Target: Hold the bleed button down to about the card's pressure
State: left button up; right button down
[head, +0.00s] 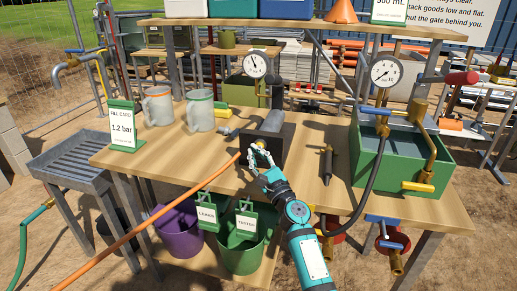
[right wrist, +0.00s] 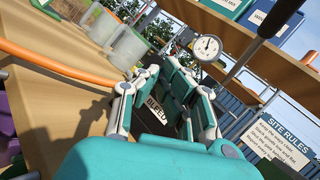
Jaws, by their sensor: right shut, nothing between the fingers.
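My right gripper (head: 258,152) is shut and empty, its fingertips at the front of the dark bleed block (head: 281,140). A small brass-coloured piece (head: 260,144), likely the bleed button, shows at the fingertips; I cannot tell whether it is pressed. In the right wrist view, the BLEED label (right wrist: 157,109) shows between the finger links of my right gripper (right wrist: 163,85). The round gauge (head: 255,64) stands behind the block, its needle pointing up and slightly left; its numbers are too small to read. The green fill card (head: 122,128) reads 1.2 bar. My left gripper is out of view.
An orange hose (head: 150,217) runs to the block. A second gauge (head: 386,71) stands over a green water tank (head: 430,160). Shelves (head: 300,22) overhang behind.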

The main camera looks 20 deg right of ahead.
jog(key=shift+w, duration=0.1)
dwell(0.7)
jog(key=shift+w+d, duration=0.25)
jog(key=shift+w, duration=0.05)
jog(key=shift+w+d+b, duration=0.35)
jog(key=shift+w+b, duration=0.05)
jog(key=shift+b, duration=0.15)
dwell(0.8)
jog(key=shift+f, duration=0.2)
dwell(3.3)
jog(key=shift+a, duration=0.1)
jog(key=shift+s+a+p, duration=0.3)
jog(key=shift+s+a, duration=0.15)
jog(key=shift+s, duration=0.25)
jog(key=shift+s+a, duration=0.1)
